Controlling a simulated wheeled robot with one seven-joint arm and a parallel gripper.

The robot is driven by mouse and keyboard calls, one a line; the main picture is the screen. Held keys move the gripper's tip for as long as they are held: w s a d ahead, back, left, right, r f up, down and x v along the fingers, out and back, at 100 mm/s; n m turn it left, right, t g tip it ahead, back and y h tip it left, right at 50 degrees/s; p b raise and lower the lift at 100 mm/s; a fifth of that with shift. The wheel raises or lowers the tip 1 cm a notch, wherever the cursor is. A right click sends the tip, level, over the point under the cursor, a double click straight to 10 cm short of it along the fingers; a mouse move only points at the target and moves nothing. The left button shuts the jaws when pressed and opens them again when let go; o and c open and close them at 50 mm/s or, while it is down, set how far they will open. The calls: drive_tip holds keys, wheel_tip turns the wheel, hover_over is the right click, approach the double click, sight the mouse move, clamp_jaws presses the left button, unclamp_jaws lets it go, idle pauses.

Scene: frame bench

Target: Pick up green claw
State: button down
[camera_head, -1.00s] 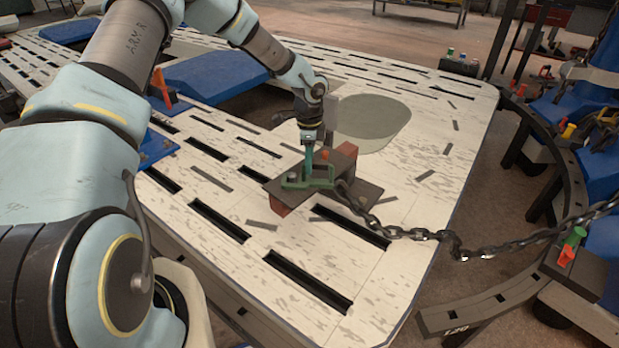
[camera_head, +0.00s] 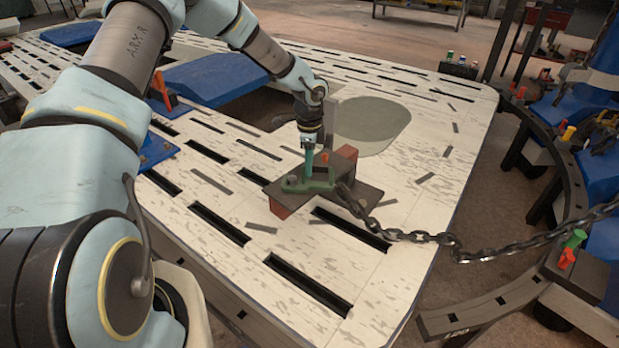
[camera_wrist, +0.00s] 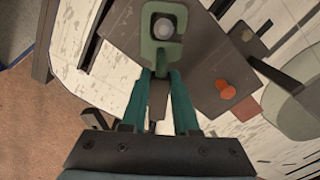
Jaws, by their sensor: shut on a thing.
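The green claw (camera_head: 322,184) is at the dark plate (camera_head: 358,190) on the white slotted bench, with a dark chain (camera_head: 405,236) running off to the right. In the wrist view the green claw (camera_wrist: 161,45) shows a round grey bolt or pin in its head. My gripper (camera_head: 309,165) reaches down onto the claw from above. In the wrist view its two teal fingers (camera_wrist: 159,100) are closed around the narrow part of the claw. Whether the claw still touches the plate is unclear.
Reddish blocks (camera_head: 281,207) support the plate, and a small orange knob (camera_wrist: 223,88) sits on it. A grey-green disc (camera_head: 372,122) lies behind on the bench. A curved dark rail (camera_head: 575,190) stands to the right. The bench's front right is mostly clear.

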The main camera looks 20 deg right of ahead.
wheel_tip(320, 180, up, 10)
drive_tip(key=shift+f+b, duration=0.25)
drive_tip(key=shift+b, duration=0.3)
drive_tip(key=shift+r, duration=0.3)
drive_tip(key=shift+s, duration=0.1)
